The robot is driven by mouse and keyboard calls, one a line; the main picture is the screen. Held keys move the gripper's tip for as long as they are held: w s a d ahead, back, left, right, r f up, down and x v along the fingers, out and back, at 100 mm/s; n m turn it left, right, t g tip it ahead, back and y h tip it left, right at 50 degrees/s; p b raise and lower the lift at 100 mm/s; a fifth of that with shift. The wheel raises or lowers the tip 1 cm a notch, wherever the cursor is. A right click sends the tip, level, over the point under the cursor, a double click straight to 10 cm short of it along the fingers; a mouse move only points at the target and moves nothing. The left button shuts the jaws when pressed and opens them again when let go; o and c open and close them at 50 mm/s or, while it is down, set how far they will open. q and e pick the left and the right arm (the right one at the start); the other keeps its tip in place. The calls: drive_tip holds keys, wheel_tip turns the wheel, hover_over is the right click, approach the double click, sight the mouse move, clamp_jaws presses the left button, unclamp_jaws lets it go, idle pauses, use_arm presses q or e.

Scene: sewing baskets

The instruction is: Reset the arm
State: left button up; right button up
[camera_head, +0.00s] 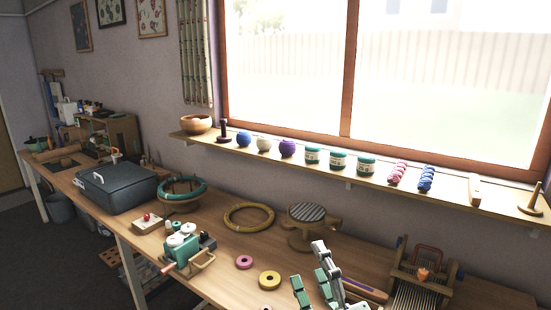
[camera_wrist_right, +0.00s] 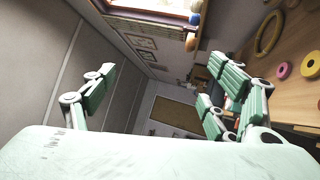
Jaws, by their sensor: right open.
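My right gripper (camera_head: 312,288) shows at the bottom of the head view, over the front of the long wooden table. Its green and grey fingers stand apart with nothing between them. My left gripper is not in view.
Near my right gripper lie a yellow ring (camera_head: 269,280), a pink ring (camera_head: 244,262) and a small loom (camera_head: 421,275). A wooden hoop (camera_head: 249,217) and a dark blue case (camera_head: 116,187) lie further left. A shelf (camera_head: 375,178) with yarn runs below the window.

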drive_tip(key=s+d+f+m+g+h, duration=0.4)
drive_tip(key=d+f+m, duration=0.25)
drive_tip(key=f, duration=0.35)
drive_tip(key=s+d+f+m+g+h, duration=0.4)
drive_tip(key=d+f+m, duration=0.3)
drive_tip(key=f, duration=0.4)
drive_tip(key=s+f+m+g+y, duration=0.1)
drive_tip(key=s+f+m+g, duration=0.3)
drive_tip(key=s, duration=0.6)
drive_tip(key=s+f+m+g, duration=0.3)
drive_tip(key=s+f+g, duration=0.25)
drive_tip(key=s, duration=0.45)
wheel_tip(320, 180, down, 25)
drive_tip(key=s+d+f+g, duration=0.2)
drive_tip(key=s+f, duration=1.6)
drive_tip(key=shift+d+n, duration=0.25)
drive_tip(key=shift+n, duration=0.2)
